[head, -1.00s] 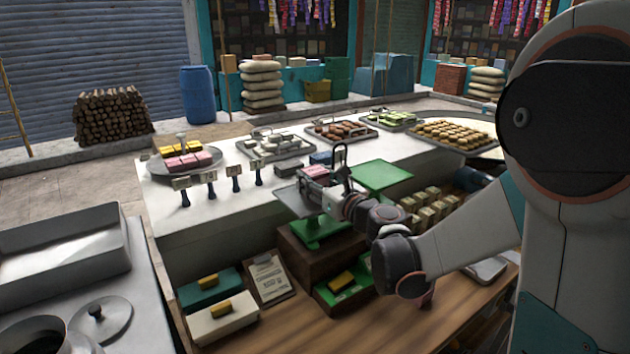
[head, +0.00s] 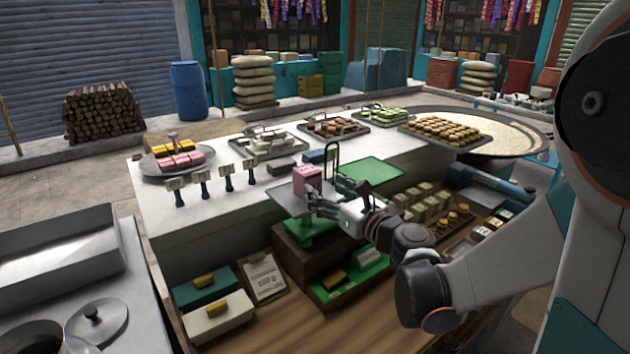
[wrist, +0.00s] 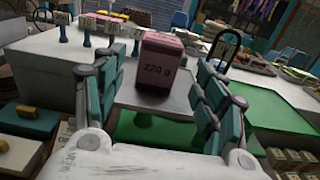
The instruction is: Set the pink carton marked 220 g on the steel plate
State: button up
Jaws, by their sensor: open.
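The pink carton (head: 306,181) stands upright on the steel plate (head: 281,200), which sits on the green scale (head: 312,232). In the wrist view the carton (wrist: 160,62) shows its 220 g mark facing my gripper. The steel plate (wrist: 182,98) shows around its base. My gripper (head: 318,203) is open on the near side of the carton. In the wrist view its two fingers (wrist: 160,85) are spread wide, with a gap on each side of the carton. It holds nothing.
A green plate (head: 372,171) lies to the right of the steel plate. A dark upright handle (head: 332,160) rises close behind the carton. A round tray (head: 160,164) holds pink and yellow blocks. Several small blocks (head: 420,200) stand on the shelf at right.

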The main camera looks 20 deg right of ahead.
jog(key=v, duration=0.3)
jog(key=shift+s+d, duration=0.1)
jog(key=shift+s, duration=0.2)
